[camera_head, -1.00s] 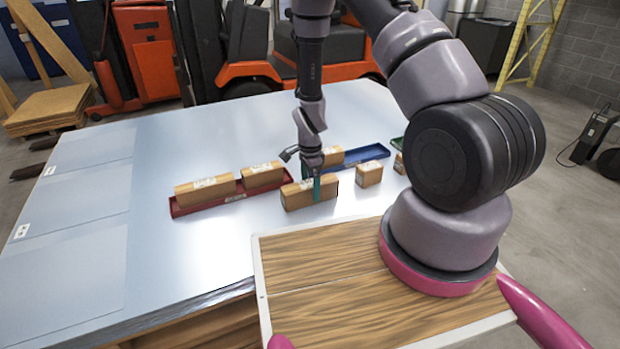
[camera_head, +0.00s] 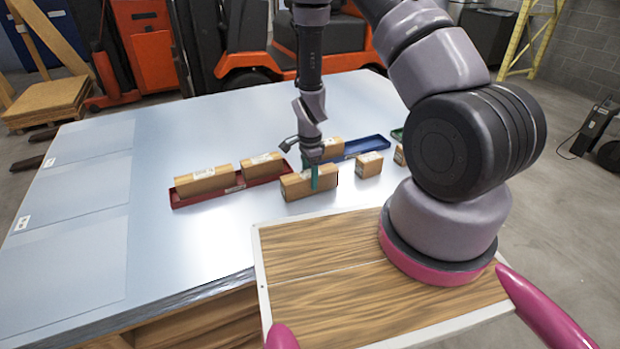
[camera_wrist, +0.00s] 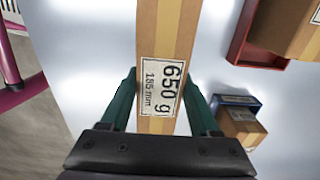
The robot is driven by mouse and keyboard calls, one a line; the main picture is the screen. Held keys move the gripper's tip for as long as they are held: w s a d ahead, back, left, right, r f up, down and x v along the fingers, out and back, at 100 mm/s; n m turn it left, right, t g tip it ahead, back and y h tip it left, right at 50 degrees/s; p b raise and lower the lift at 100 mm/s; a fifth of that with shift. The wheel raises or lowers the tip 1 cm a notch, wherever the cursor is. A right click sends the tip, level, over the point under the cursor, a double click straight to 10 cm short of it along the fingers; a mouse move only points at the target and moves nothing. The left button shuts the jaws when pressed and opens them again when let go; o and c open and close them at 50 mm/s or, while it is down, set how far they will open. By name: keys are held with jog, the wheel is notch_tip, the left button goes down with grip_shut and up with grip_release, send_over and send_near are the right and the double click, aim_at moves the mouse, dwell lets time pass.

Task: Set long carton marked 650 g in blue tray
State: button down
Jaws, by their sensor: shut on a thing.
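The long carton marked 650 g (camera_head: 294,188) is brown, and its label with "650 g" and "185 mm" shows in the wrist view (camera_wrist: 160,88). My gripper (camera_head: 314,178) is shut on it from above, with a green finger on each long side, also seen in the wrist view (camera_wrist: 158,105). The carton is level, at or very near the table top. The blue tray (camera_head: 368,146) lies behind it and to its right. A brown carton (camera_head: 330,150) sits at that tray's left end; the tray's right part looks empty.
A red tray (camera_head: 233,188) holds two cartons (camera_head: 204,181) to the left. A small carton (camera_head: 369,164) stands to the right, with another carton (camera_head: 399,155) and a green tray (camera_head: 397,134) partly hidden by my arm. The table's left side is clear.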

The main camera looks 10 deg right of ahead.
notch_tip(320, 180, up, 9)
jog(key=shift+f, duration=0.2)
dwell(0.4)
